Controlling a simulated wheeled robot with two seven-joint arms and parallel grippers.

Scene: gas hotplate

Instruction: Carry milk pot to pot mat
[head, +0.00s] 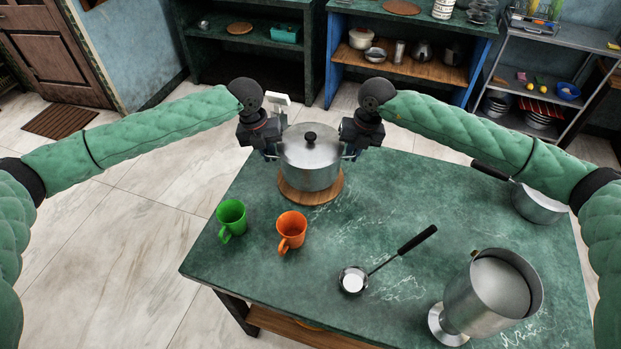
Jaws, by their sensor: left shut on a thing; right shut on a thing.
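The milk pot (309,170) is a steel pot with a lid and a black knob, upright at the far left part of the green table. The round wooden pot mat (312,197) lies directly under it, its front rim showing. I cannot tell whether the pot rests on the mat or hangs just above it. My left gripper (271,152) is shut on the pot's left side handle. My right gripper (349,153) is shut on its right side handle. The fingertips and handles are partly hidden by the gripper bodies.
On the table (390,195) are a green mug (232,215), an orange mug (292,227), a ladle (353,280) with white contents, a large steel vessel (490,290) and a saucepan (538,205) partly behind my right arm. The table middle is clear. Shelves (410,50) stand behind.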

